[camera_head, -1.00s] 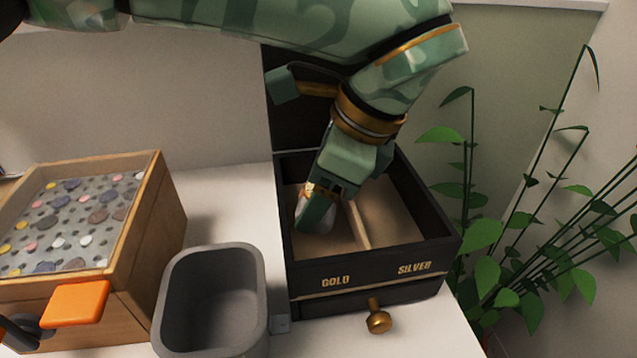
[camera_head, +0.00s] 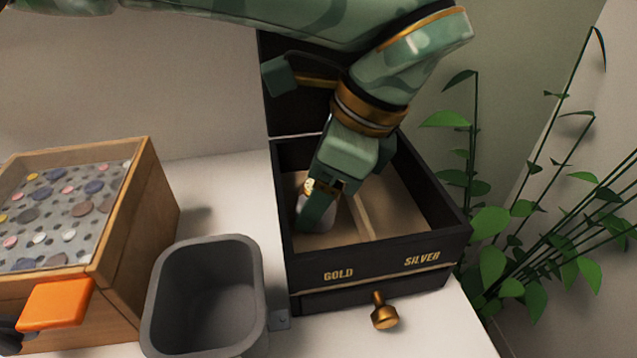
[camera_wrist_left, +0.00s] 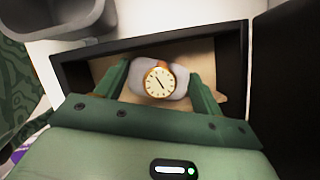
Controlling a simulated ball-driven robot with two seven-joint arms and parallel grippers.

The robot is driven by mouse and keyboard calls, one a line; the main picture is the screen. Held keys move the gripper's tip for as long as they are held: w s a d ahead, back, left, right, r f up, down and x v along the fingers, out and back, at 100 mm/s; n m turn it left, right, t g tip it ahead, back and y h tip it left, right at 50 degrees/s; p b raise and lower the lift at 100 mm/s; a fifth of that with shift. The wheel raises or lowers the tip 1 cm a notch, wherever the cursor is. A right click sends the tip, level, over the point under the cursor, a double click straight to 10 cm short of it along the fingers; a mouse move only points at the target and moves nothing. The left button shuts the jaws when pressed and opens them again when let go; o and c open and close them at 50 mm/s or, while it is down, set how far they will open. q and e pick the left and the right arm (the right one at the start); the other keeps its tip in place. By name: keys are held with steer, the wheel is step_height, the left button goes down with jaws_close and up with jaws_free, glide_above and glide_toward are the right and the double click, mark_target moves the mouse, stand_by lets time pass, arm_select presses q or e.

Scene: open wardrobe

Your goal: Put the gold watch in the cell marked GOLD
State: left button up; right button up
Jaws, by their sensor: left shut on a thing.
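The gold watch (camera_wrist_left: 159,82) has a pale round dial and is wrapped around a whitish cushion. In the head view only a little gold (camera_head: 311,187) and part of the cushion (camera_head: 325,222) show beside my finger. My left gripper (camera_head: 318,207) points down into the left cell of a black box and is shut on the cushion with the watch. The left cell has the word GOLD (camera_head: 338,273) on the front wall below it. The right cell, marked SILVER (camera_head: 421,258), looks empty. Whether the cushion touches the cell floor is hidden. My right gripper is not in view.
A thin divider (camera_head: 364,217) stands close right of my gripper. The box's raised lid (camera_head: 298,112) is behind. A brass knob (camera_head: 384,312) juts from the front. A grey bin (camera_head: 160,300) and a wooden glass-topped case (camera_head: 150,205) stand left; a plant (camera_head: 490,225) is right.

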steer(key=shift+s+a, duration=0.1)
arm_select(q)
steer(key=o, duration=0.8)
steer(key=shift+f, duration=0.1)
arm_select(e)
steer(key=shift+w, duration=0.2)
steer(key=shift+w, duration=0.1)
arm_select(q)
steer(key=shift+r, duration=0.3)
steer(key=p+v, duration=0.3)
steer(key=v, duration=0.4)
steer(key=shift+d, duration=0.1)
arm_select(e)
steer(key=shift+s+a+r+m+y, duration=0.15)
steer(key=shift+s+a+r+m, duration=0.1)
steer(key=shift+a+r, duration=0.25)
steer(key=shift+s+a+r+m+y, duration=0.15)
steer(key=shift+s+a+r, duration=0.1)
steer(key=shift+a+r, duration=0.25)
